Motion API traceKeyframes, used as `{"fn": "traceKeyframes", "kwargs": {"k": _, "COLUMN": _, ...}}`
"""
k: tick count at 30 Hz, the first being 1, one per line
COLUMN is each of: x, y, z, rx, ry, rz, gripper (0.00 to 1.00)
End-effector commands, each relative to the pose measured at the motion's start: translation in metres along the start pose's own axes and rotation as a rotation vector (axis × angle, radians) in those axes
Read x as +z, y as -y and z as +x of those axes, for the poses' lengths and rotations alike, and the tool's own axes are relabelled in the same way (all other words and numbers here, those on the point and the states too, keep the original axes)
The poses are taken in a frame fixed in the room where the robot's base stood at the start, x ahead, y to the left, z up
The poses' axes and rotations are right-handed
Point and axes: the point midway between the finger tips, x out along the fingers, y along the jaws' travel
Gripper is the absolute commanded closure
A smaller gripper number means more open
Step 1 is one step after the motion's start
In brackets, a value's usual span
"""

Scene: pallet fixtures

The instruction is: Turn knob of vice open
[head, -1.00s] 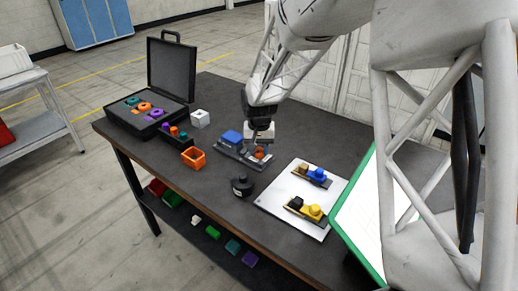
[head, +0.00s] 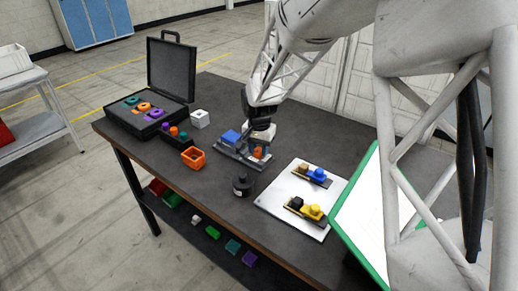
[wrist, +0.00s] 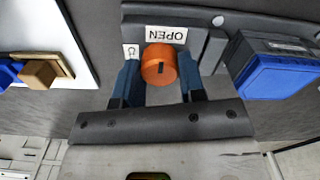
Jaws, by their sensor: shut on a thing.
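The vice (head: 228,158) is a grey fixture on the dark table, with a blue block (head: 231,136) at its left; the block also shows at right in the wrist view (wrist: 275,75). Its round orange knob (wrist: 158,68) has a small dark mark on its face. A white label reading OPEN (wrist: 166,35), upside down in the wrist view, is beside the knob. My gripper (wrist: 159,75) has its two dark blue fingers on opposite sides of the knob and is shut on it. In the head view my gripper (head: 261,145) partly covers the knob.
A white plate (head: 285,190) with blue and yellow fixtures lies to the right. An open black case (head: 150,122) is at the far left.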

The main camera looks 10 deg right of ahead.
Motion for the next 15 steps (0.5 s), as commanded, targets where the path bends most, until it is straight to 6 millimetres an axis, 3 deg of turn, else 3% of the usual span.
{"fn": "traceKeyframes", "kwargs": {"k": 2, "x": -0.0006, "y": 0.0004, "z": -0.0015, "rx": -0.001, "ry": -0.002, "rz": 0.000, "gripper": 0.87}}
{"fn": "traceKeyframes", "kwargs": {"k": 3, "x": -0.0006, "y": 0.0004, "z": -0.0015, "rx": -0.002, "ry": -0.002, "rz": 0.000, "gripper": 0.57}}
{"fn": "traceKeyframes", "kwargs": {"k": 7, "x": -0.0004, "y": 0.0002, "z": -0.0010, "rx": -0.001, "ry": -0.001, "rz": 0.000, "gripper": 0.37}}
{"fn": "traceKeyframes", "kwargs": {"k": 15, "x": -0.0002, "y": 0.0001, "z": -0.0007, "rx": -0.001, "ry": -0.001, "rz": 0.000, "gripper": 0.37}}
